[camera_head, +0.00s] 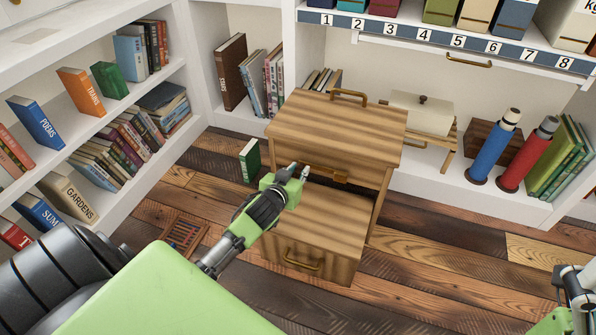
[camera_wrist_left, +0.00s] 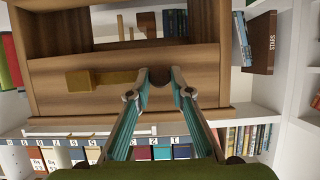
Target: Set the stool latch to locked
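The wooden step stool (camera_head: 335,125) stands on the floor in the middle of the head view, with its lower step (camera_head: 325,228) in front. A brass latch bar (camera_head: 327,174) lies level along the front edge below the top; it also shows in the left wrist view (camera_wrist_left: 103,79), where the picture is upside down.
A green book (camera_head: 250,160) stands left of the stool, near a small slatted rack (camera_head: 184,235). Shelves line the left and back. Floor at right is clear.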

